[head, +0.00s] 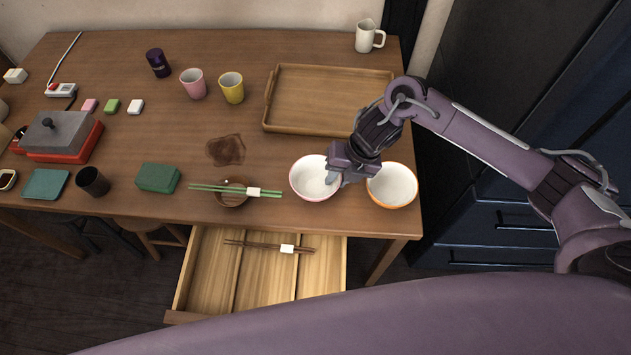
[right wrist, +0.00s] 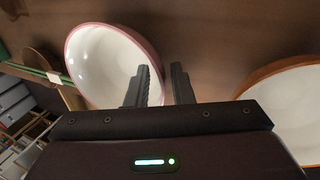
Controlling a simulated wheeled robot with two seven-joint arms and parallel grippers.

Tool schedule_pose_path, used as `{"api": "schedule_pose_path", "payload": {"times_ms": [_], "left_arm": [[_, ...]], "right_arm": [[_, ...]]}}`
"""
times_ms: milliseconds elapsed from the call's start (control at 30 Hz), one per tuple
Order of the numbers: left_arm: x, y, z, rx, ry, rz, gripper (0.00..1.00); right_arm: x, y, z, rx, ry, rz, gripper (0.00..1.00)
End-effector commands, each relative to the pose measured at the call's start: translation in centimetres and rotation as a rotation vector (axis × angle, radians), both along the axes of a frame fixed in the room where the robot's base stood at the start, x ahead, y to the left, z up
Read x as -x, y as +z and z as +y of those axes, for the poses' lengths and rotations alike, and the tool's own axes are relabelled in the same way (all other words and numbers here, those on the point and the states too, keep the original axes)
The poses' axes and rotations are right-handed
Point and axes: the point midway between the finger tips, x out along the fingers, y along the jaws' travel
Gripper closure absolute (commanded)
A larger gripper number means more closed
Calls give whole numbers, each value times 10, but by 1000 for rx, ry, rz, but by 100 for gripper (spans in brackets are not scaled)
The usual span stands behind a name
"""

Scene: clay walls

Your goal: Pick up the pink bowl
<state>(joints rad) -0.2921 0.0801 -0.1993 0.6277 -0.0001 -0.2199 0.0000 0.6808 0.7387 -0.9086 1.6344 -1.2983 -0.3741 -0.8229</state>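The pink bowl (head: 307,180), white inside with a pink rim, stands upright near the table's front edge. My right gripper (head: 338,179) is at the bowl's right side. In the right wrist view the gripper (right wrist: 162,84) is open, with a gap between its two fingers. One finger overlaps the inside of the pink bowl (right wrist: 98,62) and the other is outside its rim, so the fingers appear to straddle the bowl's wall. I cannot tell whether they touch it. My left gripper is not in view.
An orange-rimmed bowl (head: 392,186) stands close on the right of my gripper. A wooden tray (head: 330,82) lies behind. An open drawer (head: 215,268) sticks out below the table's front.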

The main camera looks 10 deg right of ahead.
Motion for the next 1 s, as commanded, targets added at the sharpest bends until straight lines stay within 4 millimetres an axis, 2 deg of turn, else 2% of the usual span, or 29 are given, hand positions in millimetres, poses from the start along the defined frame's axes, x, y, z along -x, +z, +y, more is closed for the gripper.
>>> {"api": "schedule_pose_path", "payload": {"times_ms": [33,133,167,667,867,1000], "left_arm": [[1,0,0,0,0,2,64],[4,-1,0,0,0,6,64],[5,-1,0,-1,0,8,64],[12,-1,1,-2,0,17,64],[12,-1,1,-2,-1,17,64],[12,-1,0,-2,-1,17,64]], "right_arm": [[0,0,0,0,0,0,86],[0,0,0,0,0,0,99],[0,0,0,0,0,0,100],[-1,6,0,-2,-1,-2,100],[-2,28,0,-1,1,-6,100],[-2,62,0,-2,2,-10,100]]}}
